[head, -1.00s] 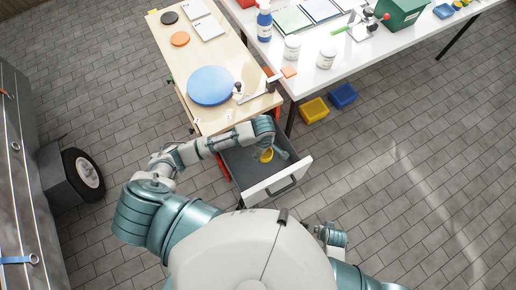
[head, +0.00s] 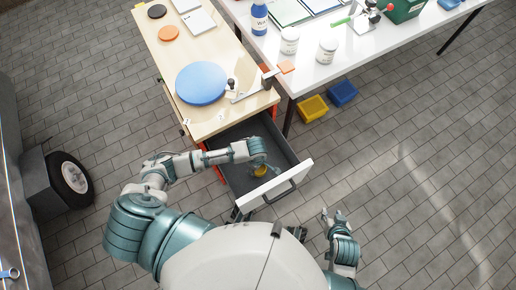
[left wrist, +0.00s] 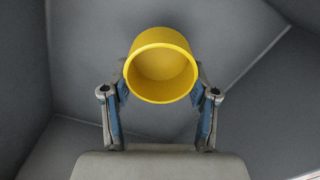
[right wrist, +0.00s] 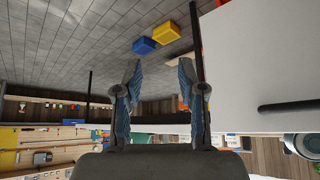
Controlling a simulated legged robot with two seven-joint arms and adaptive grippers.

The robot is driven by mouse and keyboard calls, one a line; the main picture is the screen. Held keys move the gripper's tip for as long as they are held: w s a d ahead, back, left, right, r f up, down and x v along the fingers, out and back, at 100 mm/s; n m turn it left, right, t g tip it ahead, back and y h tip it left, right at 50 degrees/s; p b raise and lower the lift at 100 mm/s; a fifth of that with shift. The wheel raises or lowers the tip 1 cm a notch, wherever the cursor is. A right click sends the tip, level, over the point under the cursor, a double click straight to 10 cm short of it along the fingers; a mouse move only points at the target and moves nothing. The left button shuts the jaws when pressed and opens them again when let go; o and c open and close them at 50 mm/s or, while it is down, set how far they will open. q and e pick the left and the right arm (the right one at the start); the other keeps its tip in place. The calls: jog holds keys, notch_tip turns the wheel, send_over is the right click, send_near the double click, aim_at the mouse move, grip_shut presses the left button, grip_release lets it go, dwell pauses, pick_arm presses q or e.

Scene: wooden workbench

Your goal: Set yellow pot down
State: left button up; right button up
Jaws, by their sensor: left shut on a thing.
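The yellow pot (head: 260,171) is inside the open grey drawer (head: 284,158) below the wooden bench. My left gripper (head: 261,163) reaches down into the drawer and is shut on the pot. In the left wrist view the pot (left wrist: 161,66) sits between the two fingers of the left gripper (left wrist: 160,82), its round opening facing the camera. I cannot tell whether the pot touches the drawer floor. My right gripper (head: 333,214) is open and empty, off to the right of the drawer; its spread fingers (right wrist: 159,66) show in the right wrist view.
The drawer's white front (head: 276,187) with a dark handle stands out over the floor. The wooden bench top (head: 190,60) holds a blue disc (head: 201,83). A white table (head: 360,50) holds bottles and jars. Yellow (head: 312,109) and blue (head: 343,94) bins lie beneath it.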

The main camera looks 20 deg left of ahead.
pick_arm(q)
notch_tip(320, 180, down, 4)
jog(key=shift+a+f+b, duration=0.1)
jog(key=shift+f+b, duration=0.1)
jog(key=shift+b, duration=0.75)
jog(key=shift+d+r, duration=0.1)
jog(key=shift+d, duration=0.1)
pick_arm(e)
jog(key=w+a+r+t+y, duration=0.1)
jog(key=w+a+r+t, duration=0.1)
jog(key=w+r+t, duration=0.1)
jog(key=w+t, duration=0.1)
jog(key=w, duration=0.1)
jog(key=shift+w, duration=0.3)
pick_arm(q)
jog(key=o, duration=0.9)
jog(key=shift+a, duration=0.25)
jog(key=shift+o, duration=0.2)
jog(key=shift+f, duration=0.2)
pick_arm(e)
jog(key=shift+a+f, duration=0.15)
jog(key=shift+a, duration=0.1)
pick_arm(q)
jog(key=shift+r, duration=0.1)
pick_arm(e)
jog(key=shift+d, duration=0.1)
